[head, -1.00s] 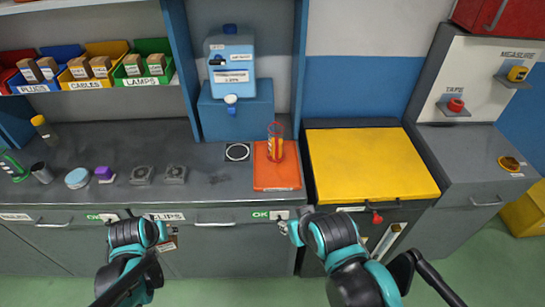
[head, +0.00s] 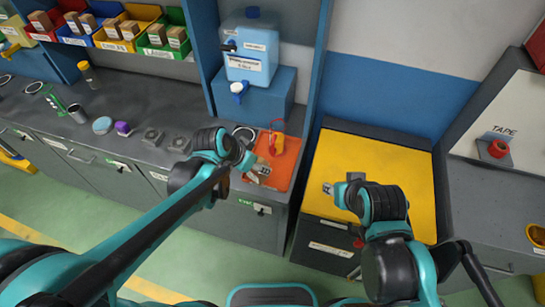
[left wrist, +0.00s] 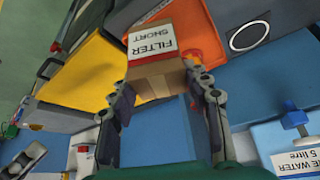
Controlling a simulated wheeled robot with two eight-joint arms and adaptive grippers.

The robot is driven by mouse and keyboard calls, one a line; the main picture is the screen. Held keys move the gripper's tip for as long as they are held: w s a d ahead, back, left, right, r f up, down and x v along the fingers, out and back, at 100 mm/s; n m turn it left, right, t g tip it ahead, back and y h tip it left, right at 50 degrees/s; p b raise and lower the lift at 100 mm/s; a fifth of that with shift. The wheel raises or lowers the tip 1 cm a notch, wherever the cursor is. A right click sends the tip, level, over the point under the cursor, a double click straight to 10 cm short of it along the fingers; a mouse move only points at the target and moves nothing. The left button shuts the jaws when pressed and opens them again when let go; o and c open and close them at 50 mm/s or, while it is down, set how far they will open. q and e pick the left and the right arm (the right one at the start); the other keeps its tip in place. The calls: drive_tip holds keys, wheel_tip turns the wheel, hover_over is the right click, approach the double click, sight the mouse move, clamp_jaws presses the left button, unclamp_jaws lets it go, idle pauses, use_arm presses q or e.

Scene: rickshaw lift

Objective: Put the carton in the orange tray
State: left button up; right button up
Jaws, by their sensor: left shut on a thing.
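The carton (left wrist: 155,75) is a small brown box with a white label reading FILTER SHORT in the left wrist view. My left gripper (left wrist: 168,90) is shut on it, one finger on each side. In the head view my left gripper (head: 252,167) holds the carton (head: 262,170) at the front left part of the orange tray (head: 284,172). I cannot tell whether the carton touches the tray. The tray also shows behind the carton in the left wrist view (left wrist: 204,42). My right gripper (head: 337,190) is over the yellow top; its jaw opening is unclear.
The yellow top (head: 372,165) to the right is otherwise clear. Several small items sit along the grey counter to the left.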

use_arm(q)
drive_tip(key=shift+w+d+f+b, duration=0.55)
drive_tip(key=shift+w+f, duration=0.75)
drive_tip(key=shift+f, duration=0.2)
drive_tip(key=shift+w+d+f+b, duration=0.5)
drive_tip(key=shift+w+f, duration=0.75)
drive_tip(key=shift+f, duration=0.3)
drive_tip(key=shift+w+d+f+b, duration=0.45)
drive_tip(key=shift+w+d+f, duration=0.15)
drive_tip(key=shift+w+f, duration=0.8)
drive_tip(key=shift+s, duration=0.1)
drive_tip(key=shift+f, duration=0.1)
drive_tip(key=shift+f, duration=0.15)
drive_tip(key=o, duration=1.3)
